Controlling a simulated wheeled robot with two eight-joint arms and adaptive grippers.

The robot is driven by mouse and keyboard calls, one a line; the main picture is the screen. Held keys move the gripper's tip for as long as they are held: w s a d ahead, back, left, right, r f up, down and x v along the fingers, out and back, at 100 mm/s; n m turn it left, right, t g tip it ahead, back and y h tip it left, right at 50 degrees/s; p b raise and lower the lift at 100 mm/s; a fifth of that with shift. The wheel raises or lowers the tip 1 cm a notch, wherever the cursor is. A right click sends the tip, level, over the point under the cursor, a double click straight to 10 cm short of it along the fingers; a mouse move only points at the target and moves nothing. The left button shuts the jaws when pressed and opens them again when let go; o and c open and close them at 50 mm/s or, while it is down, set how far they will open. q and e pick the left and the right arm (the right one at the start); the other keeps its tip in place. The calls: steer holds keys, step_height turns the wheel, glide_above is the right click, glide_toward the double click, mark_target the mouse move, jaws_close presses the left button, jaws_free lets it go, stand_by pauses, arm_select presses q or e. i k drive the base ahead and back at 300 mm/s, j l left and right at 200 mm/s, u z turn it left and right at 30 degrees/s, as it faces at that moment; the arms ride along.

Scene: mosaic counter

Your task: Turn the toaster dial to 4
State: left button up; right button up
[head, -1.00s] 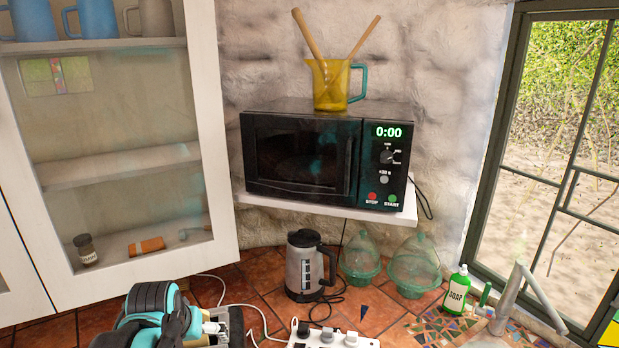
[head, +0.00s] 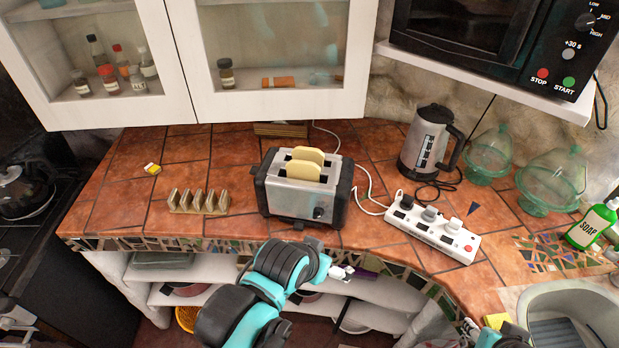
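The silver and black toaster (head: 284,201) stands on the tiled counter, with two slices of bread (head: 304,164) sticking out of its slots. Its small dark dial (head: 319,212) is on the front face, low and to the right. The number it points to is too small to read. My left gripper (head: 362,273) is in front of the counter's edge, below and to the right of the dial, and apart from the toaster. It is small and seen partly from behind, so its opening cannot be told.
A toast rack (head: 198,203) stands left of the toaster. A white power strip (head: 434,232) and a kettle (head: 424,142) are to its right. Glass domes (head: 548,178) and a soap bottle (head: 591,224) stand farther right. The counter directly before the toaster is clear.

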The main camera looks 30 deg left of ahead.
mark_target(319, 211)
steer(key=k+l+u, duration=0.1)
steer(key=u, duration=0.25)
steer(key=k+l+u, duration=0.1)
steer(key=u, duration=0.25)
steer(key=k+l+u, duration=0.1)
steer(key=u, duration=0.25)
